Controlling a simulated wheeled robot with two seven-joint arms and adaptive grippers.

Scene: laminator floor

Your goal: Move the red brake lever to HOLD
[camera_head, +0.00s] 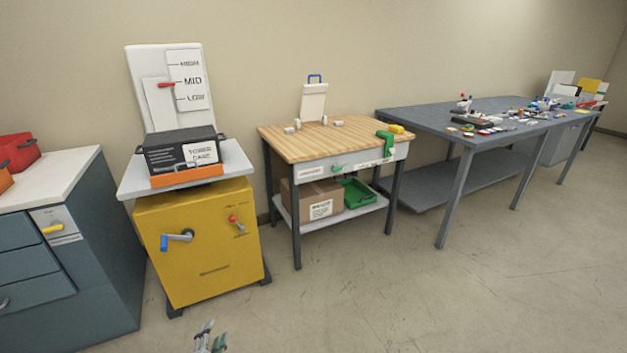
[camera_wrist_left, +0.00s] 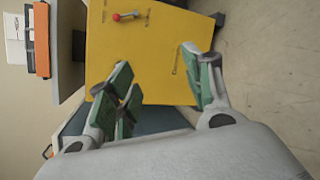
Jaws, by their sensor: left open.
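The yellow cabinet (camera_head: 205,262) stands left of centre in the head view. A small lever with a red knob (camera_head: 232,218) is on the upper right of its front; the small labels around it are too small to read. In the left wrist view the red knob (camera_wrist_left: 116,17) shows near the top on the yellow panel (camera_wrist_left: 150,55), picture turned sideways. My left gripper (camera_head: 210,337) is at the bottom edge of the head view, below and in front of the cabinet. Its fingers (camera_wrist_left: 167,80) are spread and empty, apart from the lever. My right gripper is not in view.
A crank with a blue handle (camera_head: 177,237) sticks out left of the lever. An orange-and-black box (camera_head: 183,157) sits on the cabinet top. A blue-grey drawer unit (camera_head: 70,265) stands left, a wooden-top table (camera_head: 320,140) right. The floor in front is clear.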

